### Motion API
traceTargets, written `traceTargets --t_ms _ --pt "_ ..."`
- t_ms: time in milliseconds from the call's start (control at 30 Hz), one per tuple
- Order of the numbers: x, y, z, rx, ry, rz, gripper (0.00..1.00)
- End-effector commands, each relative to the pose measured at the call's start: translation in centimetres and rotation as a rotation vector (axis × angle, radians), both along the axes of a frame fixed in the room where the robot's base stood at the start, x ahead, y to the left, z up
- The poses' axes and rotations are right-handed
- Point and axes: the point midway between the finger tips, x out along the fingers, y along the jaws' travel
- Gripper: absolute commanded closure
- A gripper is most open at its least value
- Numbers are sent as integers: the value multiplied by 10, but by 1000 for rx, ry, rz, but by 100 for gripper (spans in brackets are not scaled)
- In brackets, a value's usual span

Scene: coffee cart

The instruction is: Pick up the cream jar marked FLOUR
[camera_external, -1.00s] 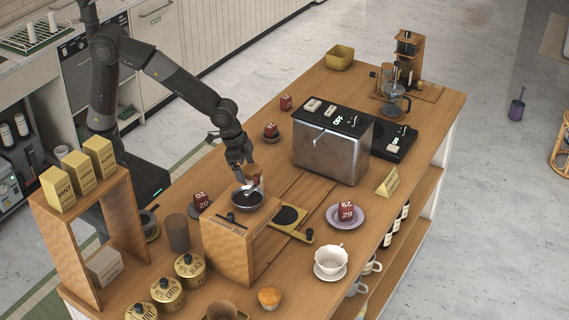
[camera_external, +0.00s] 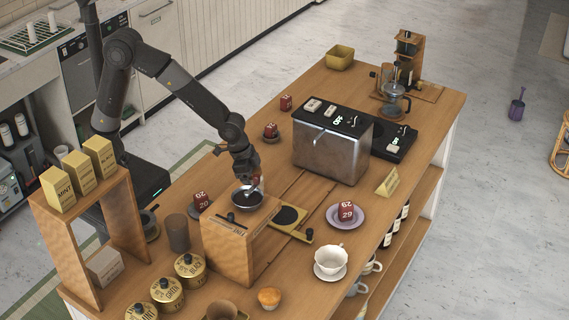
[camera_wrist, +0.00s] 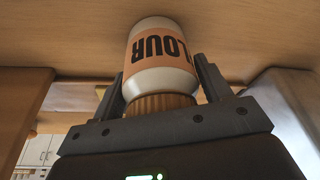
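The cream jar marked FLOUR (camera_wrist: 161,60) shows in the wrist view, with an orange label, upside-down lettering and a ribbed brown lid (camera_wrist: 160,104) toward my gripper. Its far end is against a wooden surface. My gripper (camera_wrist: 160,78) has one finger on each side of the jar; the fingers look spread, with no clear grip on it. In the external view my gripper (camera_external: 250,184) is low over the counter, just behind a dark bowl on a wooden box. Its fingertips are mostly hidden there, and I cannot make out the jar.
The wooden box (camera_external: 228,250) with the dark bowl (camera_external: 246,202) stands close in front of my gripper. A metal appliance (camera_external: 331,150) is to the right. Red numbered cubes (camera_external: 346,211), tins (camera_external: 190,268) and a white cup (camera_external: 330,258) are around.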

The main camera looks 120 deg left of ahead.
Motion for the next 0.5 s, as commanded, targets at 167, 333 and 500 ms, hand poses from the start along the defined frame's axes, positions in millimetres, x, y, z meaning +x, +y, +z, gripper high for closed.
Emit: traceTargets --t_ms 167,333,500 --pt "0 0 0 0 0 0 44" --pt "0 0 0 0 0 0 58" --pt "0 0 0 0 0 0 72"
